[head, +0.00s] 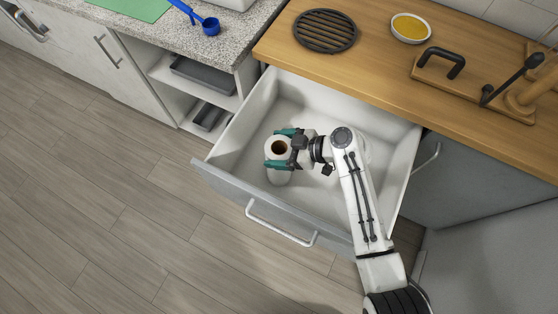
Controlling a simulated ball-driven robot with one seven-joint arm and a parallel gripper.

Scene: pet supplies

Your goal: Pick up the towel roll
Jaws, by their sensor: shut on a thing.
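The towel roll (279,159) is white with a dark brown core and stands upright inside the open drawer (240,127), near its left front. My gripper (279,147) has its teal fingers on either side of the roll's upper part and is shut on it. My arm reaches in over the drawer's right front. The roll's lower part is partly hidden, and I cannot tell whether its base touches the drawer floor.
The drawer's grey front with a handle (281,224) faces the floor. A wooden counter (370,62) lies behind, with a round black trivet (326,30) and a bowl (410,28). A granite counter (230,42) with a blue scoop (211,26) is at the left.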

